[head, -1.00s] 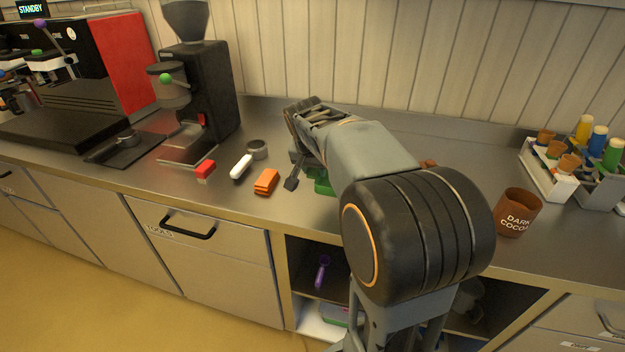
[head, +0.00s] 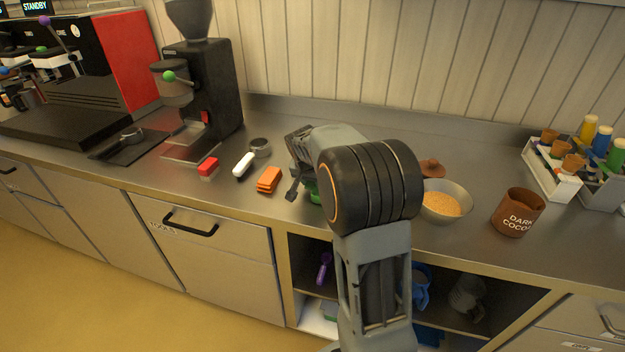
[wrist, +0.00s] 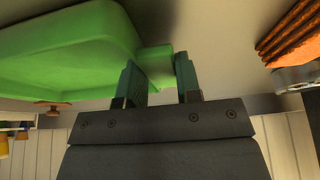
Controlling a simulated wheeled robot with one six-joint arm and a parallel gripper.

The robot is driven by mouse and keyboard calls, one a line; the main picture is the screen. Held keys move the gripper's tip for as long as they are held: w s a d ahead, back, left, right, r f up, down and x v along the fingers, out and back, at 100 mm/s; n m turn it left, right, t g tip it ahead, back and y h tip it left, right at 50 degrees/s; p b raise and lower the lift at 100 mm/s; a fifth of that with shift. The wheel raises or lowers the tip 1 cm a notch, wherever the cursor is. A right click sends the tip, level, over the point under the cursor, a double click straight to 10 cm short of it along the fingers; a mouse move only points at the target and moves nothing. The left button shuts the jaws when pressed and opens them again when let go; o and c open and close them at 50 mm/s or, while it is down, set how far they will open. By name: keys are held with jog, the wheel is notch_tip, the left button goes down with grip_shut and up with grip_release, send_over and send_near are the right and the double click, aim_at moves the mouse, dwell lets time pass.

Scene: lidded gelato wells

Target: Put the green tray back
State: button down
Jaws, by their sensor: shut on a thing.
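The green tray (wrist: 70,50) fills the upper left of the wrist view, with a small tab (wrist: 156,60) on its side. My gripper (wrist: 161,80) is shut on that tab, with one finger on each side of it. In the head view only a small part of the green tray (head: 313,190) shows past my arm, just above or on the steel counter; I cannot tell which. My gripper (head: 293,192) also shows there, partly hidden, right of the orange stack. Most of the tray is hidden behind my arm.
On the steel counter (head: 390,235) are a red block (head: 208,167), a white piece (head: 243,165), an orange stack (head: 269,180), a bowl of orange bits (head: 442,204) and a dark cocoa pot (head: 517,213). Open shelves lie below, holding a purple scoop (head: 323,268) and jugs.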

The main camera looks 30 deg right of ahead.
jog(key=c, duration=0.8)
grip_release()
jog(key=shift+f, duration=0.1)
jog(key=v, duration=1.1)
jog(key=s+a+f+n+y, duration=0.1)
jog(key=s+a+f+n, duration=0.1)
jog(key=s, duration=0.5)
jog(key=s+a+f+n+y, duration=0.1)
jog(key=s+a+f+n, duration=0.2)
jog(key=s+a+n, duration=0.1)
jog(key=s+a+f+n+y, duration=0.1)
jog(key=s+a+f+n, duration=0.1)
jog(key=s+a, duration=0.3)
jog(key=s, duration=0.4)
jog(key=shift+s+a+n, duration=0.3)
jog(key=shift+n, duration=0.1)
jog(key=shift+f, duration=0.1)
